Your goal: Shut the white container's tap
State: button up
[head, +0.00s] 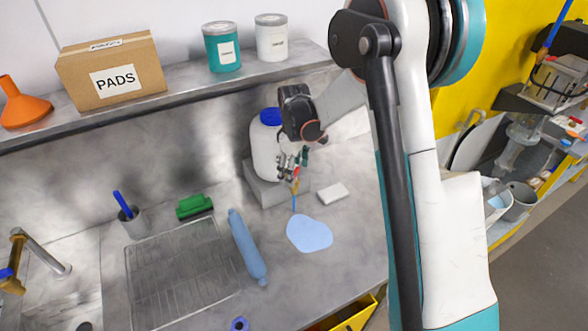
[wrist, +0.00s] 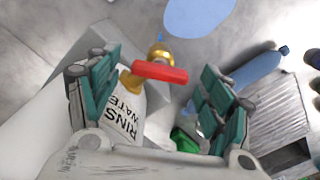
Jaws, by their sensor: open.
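The white container (head: 265,150) with a blue cap stands on a grey block at the back of the counter. Its label also shows in the wrist view (wrist: 122,108), partly hidden by my gripper. Its brass tap (wrist: 160,52) has a red handle (wrist: 160,72) lying crosswise to the spout. A thin blue stream (head: 294,203) runs down from the tap to a pale blue puddle (head: 310,234). My gripper (head: 290,166) is open in front of the container; in the wrist view its teal fingers (wrist: 160,80) stand either side of the handle, apparently not touching it.
A white block (head: 332,193) lies right of the tap. A shelf (head: 190,85) with a box and cans runs above.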

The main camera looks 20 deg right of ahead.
jog(key=c, duration=1.1)
jog(key=shift+o, duration=0.2)
jog(key=shift+m, duration=0.3)
jog(key=m+b, duration=0.2)
jog(key=shift+f+m, duration=0.1)
jog(key=shift+m, duration=0.2)
jog(key=shift+m+b, duration=0.9)
jog(key=shift+m, duration=1)
jog(key=o, duration=1.1)
jog(key=shift+c, duration=0.2)
